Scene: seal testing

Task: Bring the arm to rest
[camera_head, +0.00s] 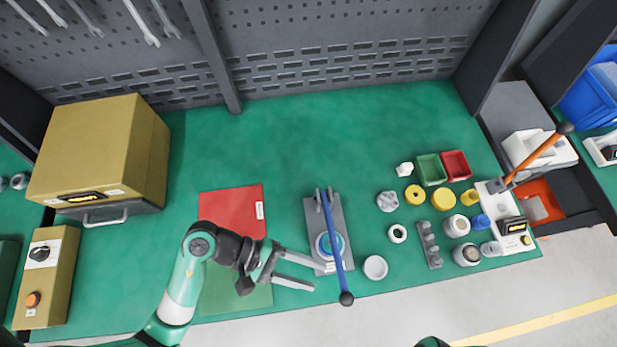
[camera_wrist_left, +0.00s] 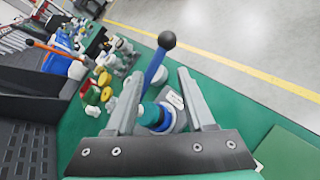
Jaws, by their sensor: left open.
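My left gripper (camera_head: 300,271) is open and empty above the front of the green bench, just left of the lever press (camera_head: 309,215). The press has a grey base, a blue lever (camera_head: 334,245) with a dark knob pointing to the front, and a teal round part under it. In the left wrist view the gripper's two open fingers (camera_wrist_left: 160,98) frame the press, and the blue lever (camera_wrist_left: 154,68) rises between them in the picture; no contact can be made out. Of my right arm only a small green piece shows at the bottom edge in the head view; its gripper is not in view.
A red mat (camera_head: 228,210) and a green mat (camera_head: 235,297) lie beneath my left arm. A yellow oven-like box (camera_head: 95,150) stands at left. Right are small jars, green (camera_head: 431,169) and red bins, and a white tester (camera_head: 507,222) with an orange lever. The bench's back middle is clear.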

